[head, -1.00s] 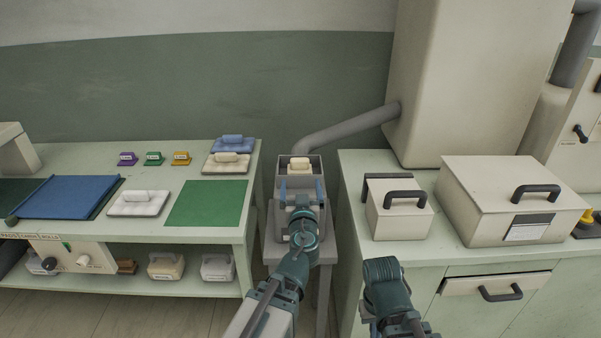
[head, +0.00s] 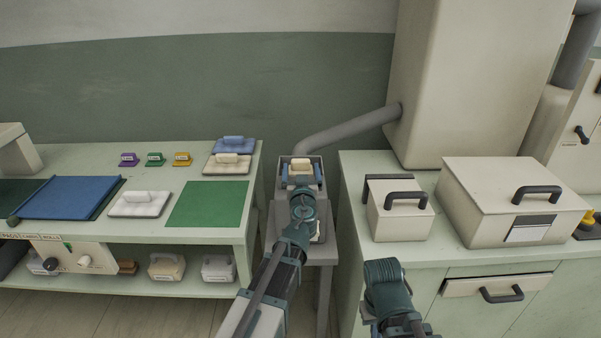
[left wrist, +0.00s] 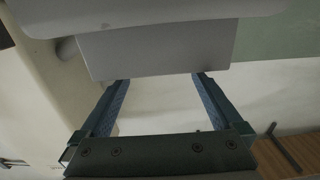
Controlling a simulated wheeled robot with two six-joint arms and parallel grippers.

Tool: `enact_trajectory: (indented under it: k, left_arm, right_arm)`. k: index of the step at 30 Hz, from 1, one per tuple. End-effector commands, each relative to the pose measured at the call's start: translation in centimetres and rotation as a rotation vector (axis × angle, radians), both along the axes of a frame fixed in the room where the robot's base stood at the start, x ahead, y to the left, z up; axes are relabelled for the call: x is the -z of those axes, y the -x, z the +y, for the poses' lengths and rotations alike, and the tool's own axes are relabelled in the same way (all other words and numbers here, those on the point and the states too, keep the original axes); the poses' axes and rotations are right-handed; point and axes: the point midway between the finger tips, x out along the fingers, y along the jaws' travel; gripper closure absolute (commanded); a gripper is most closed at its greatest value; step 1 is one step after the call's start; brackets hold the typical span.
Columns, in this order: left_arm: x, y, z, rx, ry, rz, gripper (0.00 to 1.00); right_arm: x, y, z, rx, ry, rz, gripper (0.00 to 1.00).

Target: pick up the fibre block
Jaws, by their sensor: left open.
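A cream block (head: 300,165), which looks like the fibre block, sits in the top of a grey box-shaped holder (head: 314,160) on a narrow stand between the two benches. My left gripper (head: 301,174) is open at the near side of the block, with one blue finger towards each side of it. I cannot tell whether the fingers touch it. In the left wrist view my open fingers (left wrist: 160,82) reach up to a plain grey piece that hides what lies behind it. My right arm shows at the bottom, but its fingers do not.
The right bench holds a small lidded box (head: 398,214) and a large one (head: 500,190). A grey pipe (head: 350,128) runs behind the holder.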

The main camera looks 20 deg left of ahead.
Motion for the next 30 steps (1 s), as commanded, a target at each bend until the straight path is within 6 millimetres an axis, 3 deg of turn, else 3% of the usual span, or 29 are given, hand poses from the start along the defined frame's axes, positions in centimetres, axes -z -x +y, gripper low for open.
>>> enact_trajectory:
  k: [12,20,30]
  left_arm:
    - [0.3,-4.8,1.4,-0.001,0.0,0.0,0.0]
    - [0.3,-4.8,1.5,0.0,0.0,0.0,0.02]
    - [0.3,-4.8,1.5,0.0,0.0,0.0,0.63]
  right_arm:
    - [0.3,0.0,0.0,0.0,0.0,0.0,1.0]
    - [0.3,0.0,0.0,0.0,0.0,0.0,1.0]
    - [0.3,0.0,0.0,0.0,0.0,0.0,1.0]
